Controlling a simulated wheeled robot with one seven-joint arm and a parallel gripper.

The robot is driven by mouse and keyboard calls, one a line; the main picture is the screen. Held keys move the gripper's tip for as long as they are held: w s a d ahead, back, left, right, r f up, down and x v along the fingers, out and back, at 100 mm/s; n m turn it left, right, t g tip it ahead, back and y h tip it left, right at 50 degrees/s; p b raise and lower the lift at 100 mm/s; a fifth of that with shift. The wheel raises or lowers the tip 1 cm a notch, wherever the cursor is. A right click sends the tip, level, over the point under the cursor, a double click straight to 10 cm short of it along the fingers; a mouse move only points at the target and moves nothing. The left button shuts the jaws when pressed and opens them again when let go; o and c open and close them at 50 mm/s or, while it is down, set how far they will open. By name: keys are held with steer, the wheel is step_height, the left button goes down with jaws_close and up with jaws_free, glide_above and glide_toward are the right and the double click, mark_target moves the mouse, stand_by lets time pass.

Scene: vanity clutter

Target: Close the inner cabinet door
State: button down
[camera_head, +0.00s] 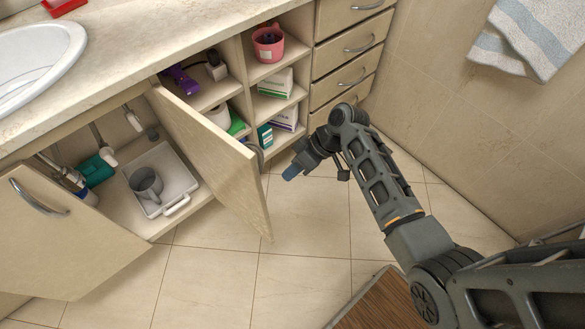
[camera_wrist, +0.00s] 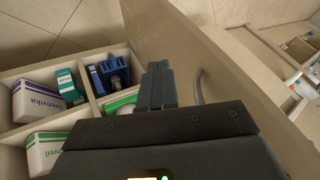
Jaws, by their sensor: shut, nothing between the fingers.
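The inner cabinet door (camera_head: 215,160) stands wide open, swung out from the cabinet front beside the sink compartment. Its curved handle (camera_head: 257,152) is on the side facing the shelves and mostly hidden by the panel in the head view. My gripper (camera_head: 291,173) is shut and empty, to the right of the door on its handle side. In the wrist view, the fingertips (camera_wrist: 158,68) point toward the door panel (camera_wrist: 190,40), with the handle (camera_wrist: 198,86) just to their right. I cannot tell whether the fingers touch the door.
Open shelves (camera_head: 246,62) right of the door hold boxes and a pink cup (camera_head: 268,44). Drawers (camera_head: 345,45) stand farther right. The sink compartment holds a white tray (camera_head: 182,172) with a grey mug (camera_head: 146,186). Another door (camera_head: 70,250) with a handle is at left. The tiled floor ahead is clear.

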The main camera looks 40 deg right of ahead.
steer(key=a+f+p, duration=0.1)
steer(key=a+f, duration=0.3)
steer(key=a, duration=0.2)
steer(key=shift+w+a+f, duration=0.25)
steer(key=shift+w+a, duration=0.1)
steer(key=shift+w, duration=0.1)
